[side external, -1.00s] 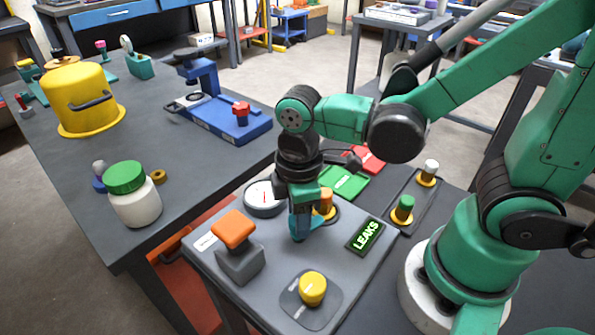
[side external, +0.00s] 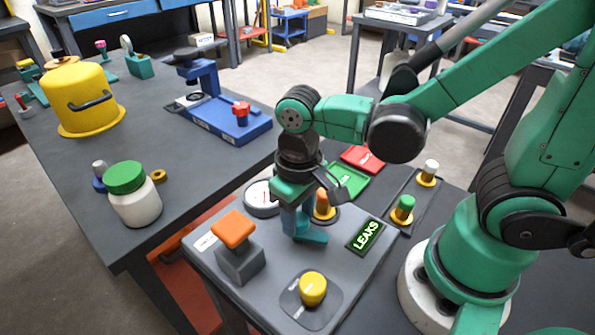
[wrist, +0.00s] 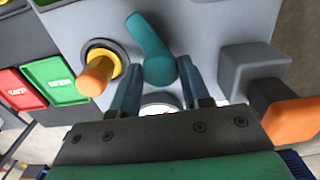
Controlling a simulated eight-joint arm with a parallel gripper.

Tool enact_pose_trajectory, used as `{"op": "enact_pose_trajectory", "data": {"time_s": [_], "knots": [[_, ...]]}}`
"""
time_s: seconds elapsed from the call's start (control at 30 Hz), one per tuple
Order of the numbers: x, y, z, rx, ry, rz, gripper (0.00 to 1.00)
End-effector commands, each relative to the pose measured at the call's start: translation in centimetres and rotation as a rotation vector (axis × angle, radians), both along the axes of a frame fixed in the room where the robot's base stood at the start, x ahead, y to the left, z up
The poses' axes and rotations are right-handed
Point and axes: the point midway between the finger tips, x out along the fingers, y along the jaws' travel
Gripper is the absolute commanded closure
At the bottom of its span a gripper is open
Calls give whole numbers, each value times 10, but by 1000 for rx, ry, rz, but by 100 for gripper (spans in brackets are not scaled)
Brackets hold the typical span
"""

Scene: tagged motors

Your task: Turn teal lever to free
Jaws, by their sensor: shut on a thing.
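The teal lever (side external: 313,237) is on the grey panel (side external: 265,296), and its free end points right in the side view. In the wrist view the teal lever (wrist: 150,45) points up and slightly left, with its rounded end between my fingers. My gripper (side external: 292,230) is down at the panel, shut on the lever, partly hiding it in the side view. The wrist view shows my gripper (wrist: 158,76) with one blue finger on each side of the rounded end. A lit sign (side external: 366,235) on the panel reads LEAKS.
An orange peg (side external: 322,203) in a yellow ring stands close behind my gripper. An orange-topped grey block (side external: 238,260) is at left, a yellow knob (side external: 312,288) in front. A round gauge (side external: 257,197) and green (side external: 347,181) and red (side external: 362,158) plates are behind.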

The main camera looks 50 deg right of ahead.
Motion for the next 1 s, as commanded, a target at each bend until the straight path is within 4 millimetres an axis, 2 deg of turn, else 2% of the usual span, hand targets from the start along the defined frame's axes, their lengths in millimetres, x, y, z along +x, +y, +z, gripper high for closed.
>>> {"op": "enact_pose_trajectory", "data": {"time_s": [0.2,0.5,1.0], "knots": [[0,0,0,1,-3,-178,100],[1,0,0,1,-3,-341,100],[1,0,0,1,-3,-407,100]]}}
